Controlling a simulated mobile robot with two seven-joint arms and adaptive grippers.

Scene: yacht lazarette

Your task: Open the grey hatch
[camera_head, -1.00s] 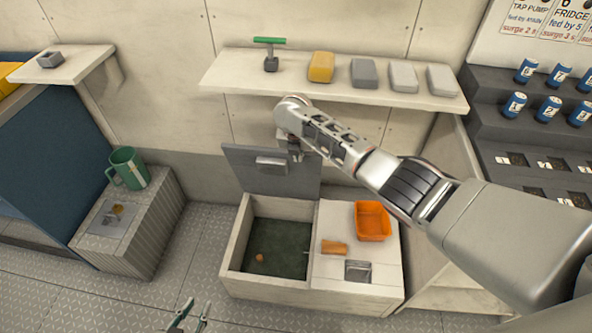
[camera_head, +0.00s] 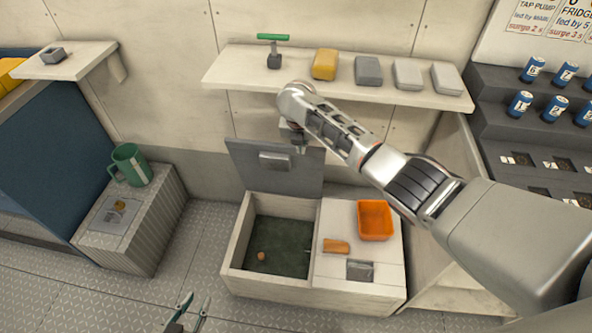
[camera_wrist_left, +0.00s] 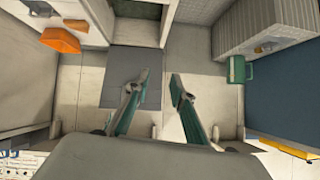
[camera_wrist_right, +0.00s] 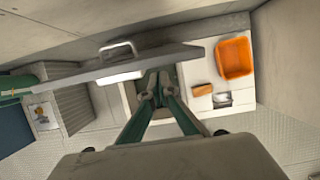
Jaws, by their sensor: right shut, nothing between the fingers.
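The grey hatch (camera_head: 262,182) stands upright at the back of the pale locker box (camera_head: 232,262), which lies open with a dark green inside. Its handle (camera_head: 275,161) faces me. In the right wrist view the hatch (camera_wrist_right: 180,58) shows nearly edge-on, with its handle (camera_wrist_right: 116,47). My right gripper (camera_head: 299,149) is at the hatch's top right corner; its fingers (camera_wrist_right: 158,86) are shut and hold nothing. Whether it touches the hatch I cannot tell. My left gripper (camera_head: 188,312) is low in front of the box, its fingers (camera_wrist_left: 156,82) open and empty.
An orange bin (camera_head: 374,220), an orange block (camera_head: 336,246) and a grey latch (camera_head: 360,271) are on the box's right top. A shelf (camera_head: 230,70) with several blocks hangs above. A green mug (camera_head: 130,165) stands on the left crate. The floor in front is clear.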

